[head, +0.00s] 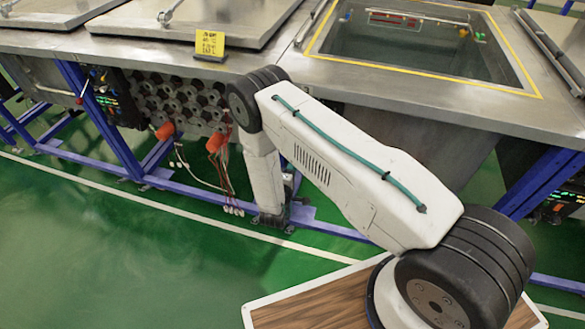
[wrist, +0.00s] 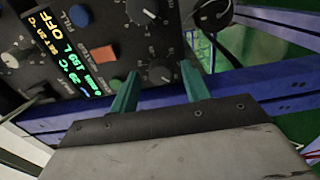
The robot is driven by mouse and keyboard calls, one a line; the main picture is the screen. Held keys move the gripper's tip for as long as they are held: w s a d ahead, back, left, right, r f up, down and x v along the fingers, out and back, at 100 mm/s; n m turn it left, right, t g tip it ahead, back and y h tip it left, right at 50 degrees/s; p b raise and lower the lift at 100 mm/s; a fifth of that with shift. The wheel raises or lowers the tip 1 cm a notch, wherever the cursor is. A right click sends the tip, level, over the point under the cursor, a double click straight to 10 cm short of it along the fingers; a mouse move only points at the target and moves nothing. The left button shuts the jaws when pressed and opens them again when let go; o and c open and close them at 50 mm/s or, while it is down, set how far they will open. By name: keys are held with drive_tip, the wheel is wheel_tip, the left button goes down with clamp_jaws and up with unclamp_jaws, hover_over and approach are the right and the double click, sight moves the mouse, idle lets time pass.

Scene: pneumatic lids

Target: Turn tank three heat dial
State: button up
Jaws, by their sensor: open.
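In the wrist view, a dark control panel (wrist: 95,45) fills the upper left, with a lit display (wrist: 70,60) showing OFF and 150 L. A black dial (wrist: 158,75) with pale scale marks sits between the two teal fingertips of my gripper (wrist: 159,70). The fingers are open and apart on either side of it; I cannot tell whether they touch it. Another black dial (wrist: 142,10) is further up the panel. Labels by the dials are too blurred to tell which is the heat dial. In the head view my arm hangs down at the bench front, and the gripper is not clear.
A blue frame beam (wrist: 265,80) crosses behind my fingers. In the head view, an open tank (head: 420,55) is at right, closed lids (head: 190,18) at left, and a yellow sign (head: 209,43) on the bench. Green floor is clear at left.

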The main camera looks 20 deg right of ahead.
drive_tip(key=c, duration=1)
drive_tip(key=shift+m, duration=0.3)
drive_tip(key=m, duration=2)
drive_tip(key=shift+m, duration=0.5)
